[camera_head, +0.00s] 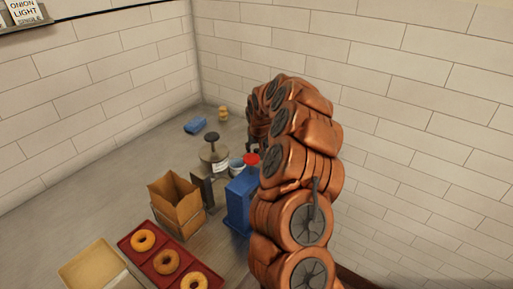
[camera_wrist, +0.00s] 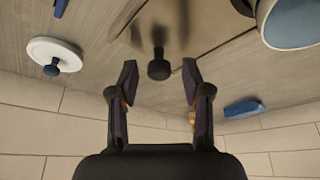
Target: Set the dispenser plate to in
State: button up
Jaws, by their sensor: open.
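In the wrist view my gripper (camera_wrist: 159,75) is open, with one finger on each side of a black knob (camera_wrist: 158,69). The knob is on a short stem beside a shiny metal surface (camera_wrist: 160,20); I cannot tell whether this is the dispenser plate or how it is set. No finger visibly touches the knob. In the head view a grey metal vessel (camera_head: 214,162) with a black knob on top (camera_head: 212,137) stands left of my arm. My gripper is mostly hidden behind the arm there.
A paper bag (camera_head: 178,207) and a red bagel tray (camera_head: 150,256) are nearer. A white disc (camera_wrist: 67,52) and blue block (camera_wrist: 243,108) show in the wrist view. Brick walls enclose the counter.

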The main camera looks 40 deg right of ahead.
jog(key=shift+w+d+f, duration=0.1)
jog(key=shift+f, duration=0.35)
grip_shut()
dwell(0.5)
